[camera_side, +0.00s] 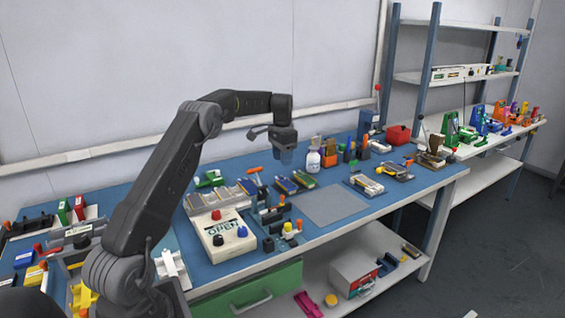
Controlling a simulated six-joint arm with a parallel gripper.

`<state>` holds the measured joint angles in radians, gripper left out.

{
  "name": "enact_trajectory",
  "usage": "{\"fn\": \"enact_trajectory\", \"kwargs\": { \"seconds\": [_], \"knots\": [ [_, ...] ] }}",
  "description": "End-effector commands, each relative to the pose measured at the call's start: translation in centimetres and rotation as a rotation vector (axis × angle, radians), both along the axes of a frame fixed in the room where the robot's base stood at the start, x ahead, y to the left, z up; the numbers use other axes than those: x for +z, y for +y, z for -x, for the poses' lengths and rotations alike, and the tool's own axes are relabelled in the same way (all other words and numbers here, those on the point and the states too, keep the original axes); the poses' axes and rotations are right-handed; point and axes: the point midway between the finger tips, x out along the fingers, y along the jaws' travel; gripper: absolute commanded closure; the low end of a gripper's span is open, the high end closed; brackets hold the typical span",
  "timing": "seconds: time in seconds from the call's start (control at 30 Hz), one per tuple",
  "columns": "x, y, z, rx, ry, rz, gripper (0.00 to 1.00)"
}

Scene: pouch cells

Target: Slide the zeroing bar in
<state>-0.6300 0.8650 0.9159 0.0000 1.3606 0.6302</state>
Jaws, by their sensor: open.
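My gripper (286,158) hangs above the back middle of the blue bench top, pointing down. It is open, and I see nothing held in it. I cannot tell which of the many small items is the zeroing bar. A fixture (278,218) with orange, yellow and dark knobs stands on the bench below and in front of the gripper. Beside it on the left is a cream box (222,238) marked OPEN, with a red and a blue button.
The blue bench (380,207) is crowded. A bare grey mat (336,205) lies right of the fixture. A white bottle (313,161) and several small tools stand at the back. A press (368,122) and a red bin (398,135) stand at the back right.

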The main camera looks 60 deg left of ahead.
Motion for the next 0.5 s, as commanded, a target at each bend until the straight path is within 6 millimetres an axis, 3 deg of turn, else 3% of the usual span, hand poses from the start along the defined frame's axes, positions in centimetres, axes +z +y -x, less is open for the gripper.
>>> {"fn": "enact_trajectory", "kwargs": {
  "seconds": [0.27, 0.37, 0.5],
  "knots": [
    [-0.04, 0.00, -0.01, 0.030, 0.000, 0.000, 0.58],
    [-0.05, 0.00, -0.01, 0.141, 0.000, 0.000, 0.58],
    [-0.08, 0.00, -0.01, 0.440, 0.000, 0.000, 0.58]
  ]
}}
